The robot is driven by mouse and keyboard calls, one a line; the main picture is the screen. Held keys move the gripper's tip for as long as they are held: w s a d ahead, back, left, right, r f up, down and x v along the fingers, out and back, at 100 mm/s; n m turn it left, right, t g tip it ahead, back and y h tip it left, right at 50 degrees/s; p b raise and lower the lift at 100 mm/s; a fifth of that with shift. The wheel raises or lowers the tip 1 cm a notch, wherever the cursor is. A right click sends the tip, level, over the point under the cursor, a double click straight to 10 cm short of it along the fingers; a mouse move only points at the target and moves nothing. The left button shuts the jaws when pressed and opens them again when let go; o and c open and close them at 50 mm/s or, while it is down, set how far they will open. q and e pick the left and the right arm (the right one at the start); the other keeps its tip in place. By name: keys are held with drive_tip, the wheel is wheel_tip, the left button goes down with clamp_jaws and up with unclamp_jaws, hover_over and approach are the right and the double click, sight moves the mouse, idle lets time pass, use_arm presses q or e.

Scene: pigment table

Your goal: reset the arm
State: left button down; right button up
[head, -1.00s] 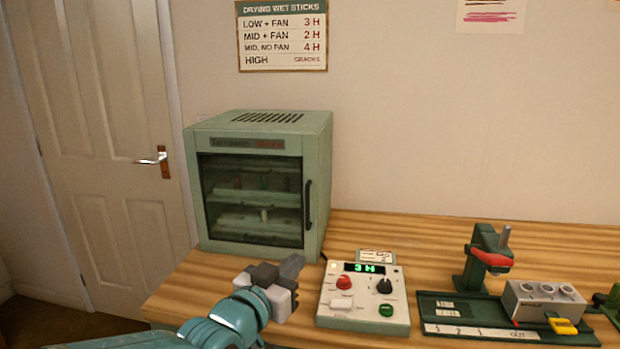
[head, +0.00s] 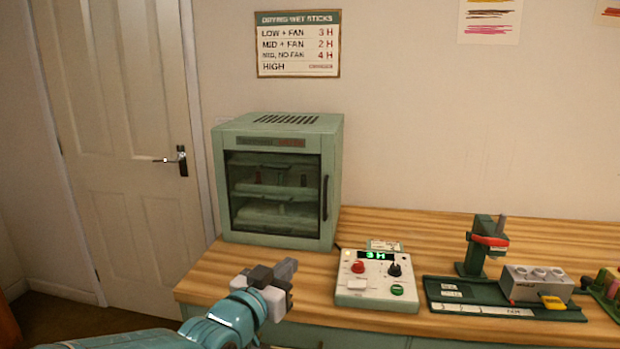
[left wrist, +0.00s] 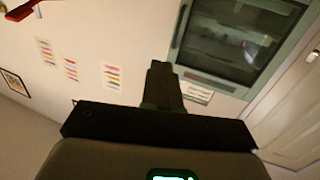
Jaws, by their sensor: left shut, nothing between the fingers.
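My left gripper (head: 285,268) is at the lower left of the head view, above the front of the wooden table. Its fingers are shut with nothing between them, and it touches nothing that I can see. In the left wrist view the closed fingers (left wrist: 160,80) point toward the wall, beside the drying cabinet (left wrist: 230,40). In the head view the green cabinet (head: 233,140) stands behind the gripper with its glass door shut. The control box (head: 345,292), just right of the gripper, shows "3 H". My right gripper is in neither view.
A sign (head: 298,45) hangs on the wall. A white door (head: 130,215) is at the left.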

use_arm(q)
drive_tip(key=w+a+f+n+g+y+p, duration=0.15)
drive_tip(key=a+f, duration=0.25)
drive_tip(key=f, duration=0.7)
drive_tip(key=s+a+f+n+g+y+p, duration=0.1)
drive_tip(key=s+a+f+g+p, duration=0.15)
drive_tip(key=s+f, duration=0.45)
drive_tip(key=s+a+f+n+g+y+p, duration=0.1)
drive_tip(key=s+f+n+g, duration=0.15)
drive_tip(key=f, duration=0.85)
drive_tip(key=s+f+n+g, duration=0.1)
drive_tip(key=s+f+g, duration=0.3)
drive_tip(key=s, duration=0.8)
drive_tip(key=s+f+n+g+p, duration=0.1)
drive_tip(key=s+f+g, duration=0.3)
drive_tip(key=s, duration=0.8)
wheel_tip(320, 180, down, 2)
drive_tip(key=shift+s+d+f+g, duration=0.15)
drive_tip(key=shift+s+f+g, duration=0.05)
drive_tip(key=shift+s+g, duration=0.15)
